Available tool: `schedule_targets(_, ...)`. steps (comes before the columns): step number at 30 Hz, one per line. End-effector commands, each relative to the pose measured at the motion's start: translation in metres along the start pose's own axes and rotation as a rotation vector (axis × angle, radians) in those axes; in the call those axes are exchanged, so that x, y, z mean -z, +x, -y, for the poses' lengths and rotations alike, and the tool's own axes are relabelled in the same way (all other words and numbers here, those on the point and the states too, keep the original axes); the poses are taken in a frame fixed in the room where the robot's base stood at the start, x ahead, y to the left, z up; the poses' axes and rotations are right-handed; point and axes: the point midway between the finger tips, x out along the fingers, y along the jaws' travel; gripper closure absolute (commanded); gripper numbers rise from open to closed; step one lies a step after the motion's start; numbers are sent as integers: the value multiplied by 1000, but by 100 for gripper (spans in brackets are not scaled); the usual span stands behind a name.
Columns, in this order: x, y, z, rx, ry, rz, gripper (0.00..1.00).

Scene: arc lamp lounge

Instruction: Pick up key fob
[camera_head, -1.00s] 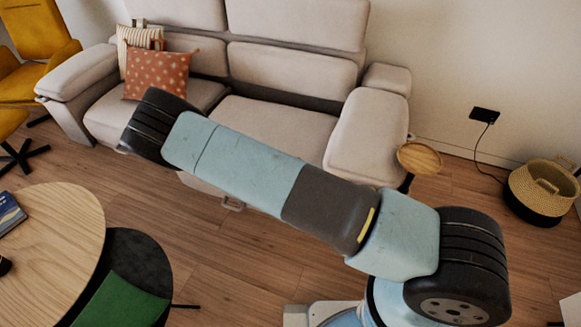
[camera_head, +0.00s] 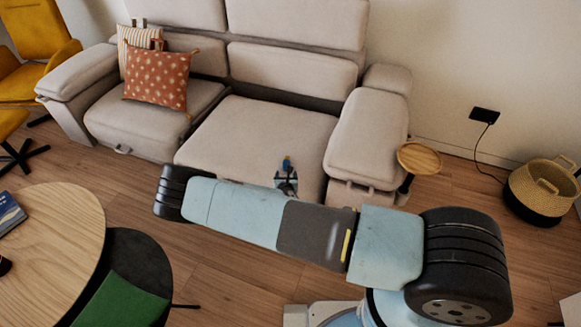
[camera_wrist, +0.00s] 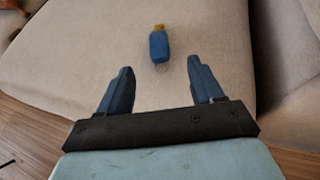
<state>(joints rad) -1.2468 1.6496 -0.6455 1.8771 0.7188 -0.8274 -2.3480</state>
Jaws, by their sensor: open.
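The key fob (camera_wrist: 159,45) is a small blue piece with a yellowish end. It lies on the beige sofa seat (camera_wrist: 85,50), and in the head view it shows as a small blue spot (camera_head: 287,162) near the front of the middle seat. My gripper (camera_wrist: 160,66) is open and empty in the wrist view. Its two fingers point toward the fob, which lies just beyond the fingertips and between their lines, apart from both. In the head view my gripper (camera_head: 287,175) is partly hidden behind my arm.
The sofa armrest (camera_head: 370,135) rises to the right of the seat. A small round side table (camera_head: 419,158) stands beside it. Patterned cushions (camera_head: 158,78) sit at the left end. A round wooden table (camera_head: 50,240) stands at the front left. The seat around the fob is clear.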

Motion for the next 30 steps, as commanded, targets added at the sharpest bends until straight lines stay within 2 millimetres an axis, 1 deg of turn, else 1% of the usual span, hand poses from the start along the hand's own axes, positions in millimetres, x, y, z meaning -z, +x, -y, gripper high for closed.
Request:
schedule_targets(1,0,8,0,1,2,0,34)
schedule_targets(3,0,16,1,1,1,0,34)
schedule_targets(11,1,30,0,2,1,-1,34)
schedule_targets(21,4,70,-3,1,2,-1,34)
schedule_targets(25,4,76,-2,1,1,-1,34)
schedule_targets(30,4,77,-3,0,0,-1,34)
